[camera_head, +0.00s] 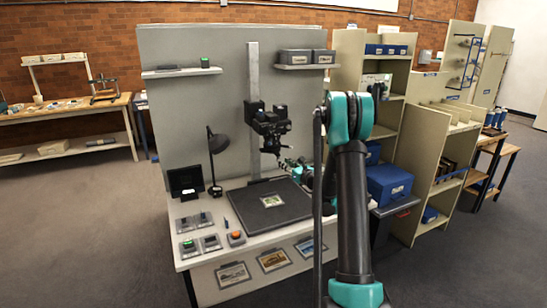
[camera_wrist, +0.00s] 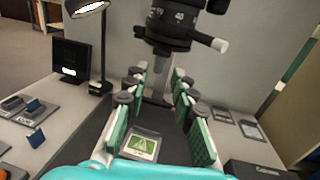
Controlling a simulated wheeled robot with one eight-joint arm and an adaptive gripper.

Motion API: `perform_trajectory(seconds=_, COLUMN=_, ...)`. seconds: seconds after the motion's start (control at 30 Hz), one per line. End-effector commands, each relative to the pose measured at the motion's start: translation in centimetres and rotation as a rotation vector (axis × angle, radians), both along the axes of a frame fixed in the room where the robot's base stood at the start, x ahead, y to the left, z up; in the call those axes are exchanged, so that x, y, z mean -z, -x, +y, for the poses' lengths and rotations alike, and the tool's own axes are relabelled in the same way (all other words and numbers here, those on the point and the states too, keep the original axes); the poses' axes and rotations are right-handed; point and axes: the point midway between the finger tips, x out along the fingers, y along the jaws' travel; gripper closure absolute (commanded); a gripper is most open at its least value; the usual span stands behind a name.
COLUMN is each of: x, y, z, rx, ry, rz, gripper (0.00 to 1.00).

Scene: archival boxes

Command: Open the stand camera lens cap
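The stand camera (camera_head: 270,125) hangs on a grey upright column above the desk in the head view. In the wrist view its dark lens barrel (camera_wrist: 176,24) with white markings fills the top. A short lever with a pale tip (camera_wrist: 220,45) sticks out to the right of the barrel's lower end. I cannot make out for certain which part is the lens cap. My gripper (camera_wrist: 157,86) is open and empty, its green-padded fingers spread below the lens and apart from it. In the head view my gripper (camera_head: 291,164) is small, just below and right of the stand camera.
A dark mat (camera_head: 268,221) with a green-pictured card (camera_wrist: 141,146) lies under the camera. A desk lamp (camera_head: 216,150) and small monitor (camera_head: 186,181) stand left. Button boxes (camera_head: 202,220) sit at the desk's front left. A blue box (camera_head: 390,184) stands right.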

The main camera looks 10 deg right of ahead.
Motion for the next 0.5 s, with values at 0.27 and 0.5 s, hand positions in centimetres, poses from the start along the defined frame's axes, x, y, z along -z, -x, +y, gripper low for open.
perform_trajectory(seconds=0.27, x=0.0, y=-5.0, z=2.6, rx=-0.001, ry=0.001, rz=0.0, gripper=0.75)
perform_trajectory(seconds=0.5, x=0.0, y=-7.9, z=4.0, rx=0.001, ry=0.001, rz=0.0, gripper=0.75)
